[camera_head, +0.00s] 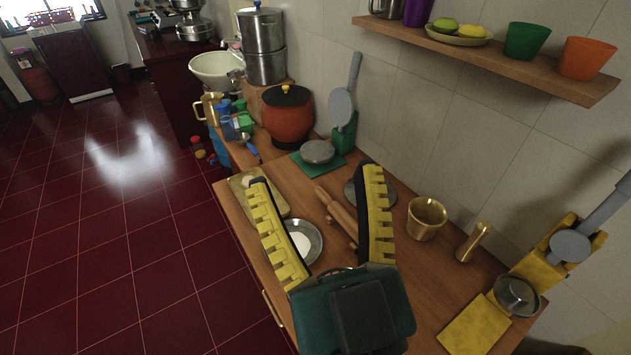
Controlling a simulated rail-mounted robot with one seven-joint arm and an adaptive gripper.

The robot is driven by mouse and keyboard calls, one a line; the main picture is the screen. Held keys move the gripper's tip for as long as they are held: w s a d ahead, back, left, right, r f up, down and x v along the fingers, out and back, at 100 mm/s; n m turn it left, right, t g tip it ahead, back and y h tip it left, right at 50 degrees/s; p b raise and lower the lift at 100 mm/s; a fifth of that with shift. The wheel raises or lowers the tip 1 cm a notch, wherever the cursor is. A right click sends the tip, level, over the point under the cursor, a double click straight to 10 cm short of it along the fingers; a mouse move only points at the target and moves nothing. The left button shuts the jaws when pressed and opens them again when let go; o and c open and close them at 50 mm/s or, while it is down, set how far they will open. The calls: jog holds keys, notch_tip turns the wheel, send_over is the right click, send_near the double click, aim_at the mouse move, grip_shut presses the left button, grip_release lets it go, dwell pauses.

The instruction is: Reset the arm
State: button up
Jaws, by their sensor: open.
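My gripper (316,175) shows in the head view at the lower middle, with a dark green body and two long black fingers lined with yellow ribbed pads. The fingers are spread wide apart with nothing between their tips. It appears above the wooden counter (405,325). A wooden rolling pin (337,212) and a steel plate with white contents (303,241) show between and behind the fingers. Part of the counter is hidden behind the gripper body.
A brass cup (427,218) and brass pestle (474,242) stand to the right. A lidded copper pot (288,116) and stacked steel pots (263,48) stand at the back. A wall shelf (490,58) overhangs at upper right. The red tiled floor (130,240) is clear at left.

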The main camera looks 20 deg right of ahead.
notch_tip(320, 180, up, 37)
jog(key=p, duration=3.7)
jog(key=shift+r, duration=0.15)
